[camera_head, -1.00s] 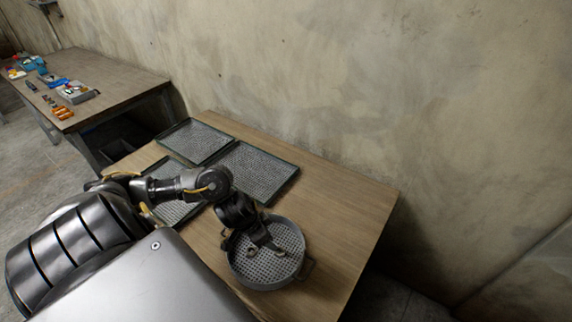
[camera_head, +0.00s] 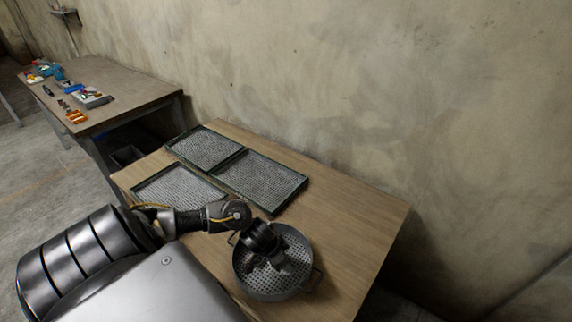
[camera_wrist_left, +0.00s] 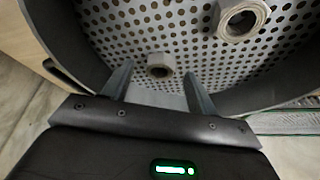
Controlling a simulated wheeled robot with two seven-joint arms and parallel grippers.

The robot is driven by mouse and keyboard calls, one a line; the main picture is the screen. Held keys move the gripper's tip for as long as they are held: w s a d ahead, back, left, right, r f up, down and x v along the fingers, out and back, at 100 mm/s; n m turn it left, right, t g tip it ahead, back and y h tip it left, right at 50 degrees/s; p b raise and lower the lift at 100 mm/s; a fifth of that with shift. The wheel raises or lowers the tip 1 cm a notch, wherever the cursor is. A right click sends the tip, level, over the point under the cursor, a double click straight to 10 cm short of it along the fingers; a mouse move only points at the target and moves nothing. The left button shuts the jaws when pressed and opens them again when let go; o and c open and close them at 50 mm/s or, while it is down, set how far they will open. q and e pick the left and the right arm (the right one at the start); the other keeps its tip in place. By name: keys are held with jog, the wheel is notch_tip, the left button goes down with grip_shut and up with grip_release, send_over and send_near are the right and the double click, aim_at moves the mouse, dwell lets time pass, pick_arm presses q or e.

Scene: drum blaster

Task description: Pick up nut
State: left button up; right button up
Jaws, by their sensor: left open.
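A round grey basket (camera_head: 299,240) with a perforated floor stands on the near wooden table. In the left wrist view its floor (camera_wrist_left: 115,20) holds a small grey nut (camera_wrist_left: 160,66) and a larger pale ring-shaped piece (camera_wrist_left: 242,18). My left gripper (camera_head: 278,264) reaches down into the basket. In the wrist view the left gripper (camera_wrist_left: 157,73) is open, with the small nut showing between its fingertips. I cannot tell whether the fingers touch it. In the head view the gripper hides much of the basket floor, and the nut cannot be made out. My right gripper is not in view.
Several mesh trays, including a front-left one (camera_head: 180,186) and a right one (camera_head: 260,180), lie behind the basket. The table (camera_head: 355,220) is bare to the right. A second table (camera_head: 130,90) with small tools stands at the far left. A concrete wall rises behind.

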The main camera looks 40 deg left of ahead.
pick_arm(q)
jog(key=shift+w+f, duration=0.2)
jog(key=shift+f, duration=0.35)
jog(key=c, duration=1.1)
jog(key=shift+r, duration=0.1)
